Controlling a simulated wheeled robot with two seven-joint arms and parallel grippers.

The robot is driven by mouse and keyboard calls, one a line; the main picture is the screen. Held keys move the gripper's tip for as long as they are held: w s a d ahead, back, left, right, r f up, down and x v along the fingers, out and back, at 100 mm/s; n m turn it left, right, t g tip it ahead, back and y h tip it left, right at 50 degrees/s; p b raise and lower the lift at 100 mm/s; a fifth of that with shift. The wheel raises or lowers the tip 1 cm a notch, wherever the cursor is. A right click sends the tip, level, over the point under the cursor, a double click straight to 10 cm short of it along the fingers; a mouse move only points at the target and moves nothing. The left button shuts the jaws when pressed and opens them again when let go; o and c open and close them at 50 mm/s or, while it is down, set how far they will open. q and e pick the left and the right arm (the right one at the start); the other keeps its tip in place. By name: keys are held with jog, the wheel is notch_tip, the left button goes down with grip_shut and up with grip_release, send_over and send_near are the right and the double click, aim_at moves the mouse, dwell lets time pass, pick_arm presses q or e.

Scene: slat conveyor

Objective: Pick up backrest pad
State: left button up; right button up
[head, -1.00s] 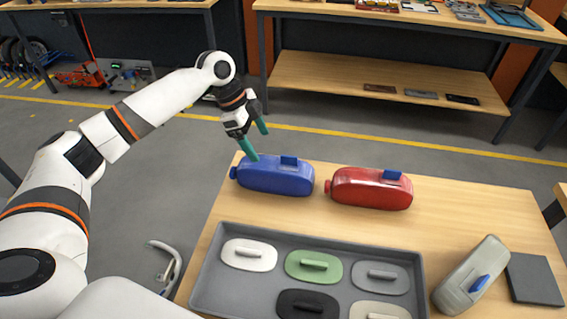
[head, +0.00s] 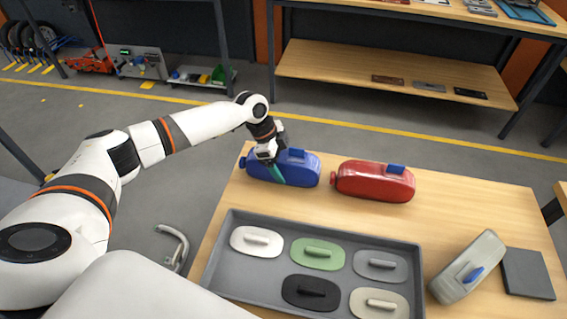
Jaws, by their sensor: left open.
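A grey tray (head: 226,268) on the wooden table holds several oval pads with bar handles: a white pad (head: 243,245), a green pad (head: 302,259), a grey pad (head: 365,270), a black pad (head: 294,295) and a beige pad (head: 362,311). Which of them is the backrest pad, I cannot tell. My left gripper (head: 277,173) is open and empty, its teal finger pointing down in front of the blue bottle (head: 306,176), beyond the tray's back edge. Whether it touches the bottle is unclear. My right gripper is out of view.
A red bottle (head: 370,184) lies to the right of the blue one. A grey bottle (head: 463,279) with a blue tab and a dark flat plate (head: 527,273) are at the table's right. Bare table (head: 450,225) lies between the red and grey bottles.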

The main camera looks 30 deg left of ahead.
pick_arm(q)
jog(key=shift+c, duration=0.3)
jog(key=c, duration=1.2)
jog(key=shift+r, duration=0.15)
